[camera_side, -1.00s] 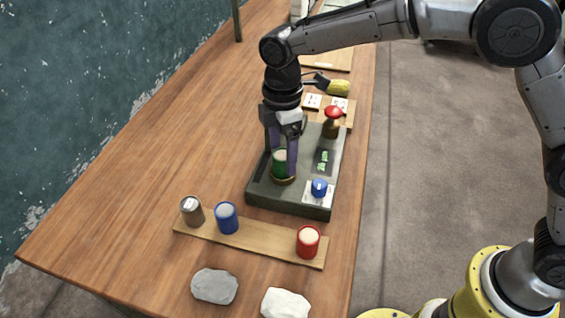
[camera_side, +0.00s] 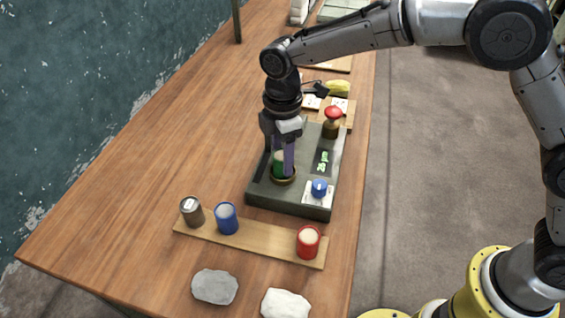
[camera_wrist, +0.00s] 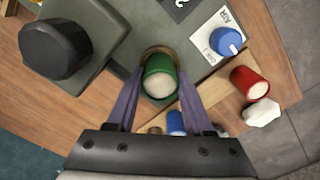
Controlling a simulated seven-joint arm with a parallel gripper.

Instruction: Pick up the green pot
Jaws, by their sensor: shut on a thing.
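The green pot (camera_side: 279,160) with a pale top stands at a brass-coloured ring (camera_side: 284,181) on the grey-green box (camera_side: 257,190). My gripper (camera_side: 283,170) points down over it, and its purple fingers are shut on the pot, one on each side. In the wrist view the green pot (camera_wrist: 160,82) sits between the fingers of my gripper (camera_wrist: 161,88), with the ring partly hidden behind it. I cannot tell whether the pot has left the ring.
The box also carries a blue knob (camera_side: 319,188) on a white plate and a red-capped post (camera_side: 332,118). In front, a wooden strip (camera_side: 265,241) holds brown, blue and red pots (camera_side: 308,241). Two stones (camera_side: 214,286) lie nearer. The table's left side is clear.

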